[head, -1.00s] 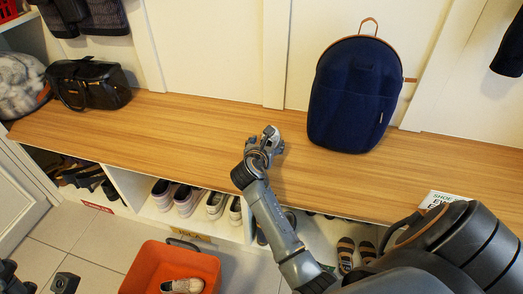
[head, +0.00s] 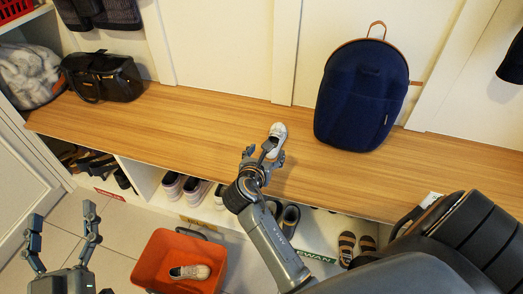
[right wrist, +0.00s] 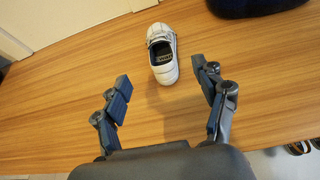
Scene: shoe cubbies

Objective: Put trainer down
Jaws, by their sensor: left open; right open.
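A white trainer (head: 277,138) lies on the wooden bench (head: 190,120), left of the blue backpack. In the right wrist view the trainer (right wrist: 162,50) has its dark opening and heel towards me. My right gripper (head: 265,156) is open just in front of it; in the right wrist view its fingers (right wrist: 161,76) are spread to either side of the heel, with gaps on both sides. My left gripper (head: 63,214) is open and empty at the lower left, over the floor. A similar light shoe (head: 190,272) lies in the orange crate (head: 150,262).
A blue backpack (head: 362,95) stands on the bench to the right. A black bag (head: 103,78) and a grey-white bundle (head: 30,72) are at the left end. Several shoes stand in cubbies below. The middle of the bench is clear.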

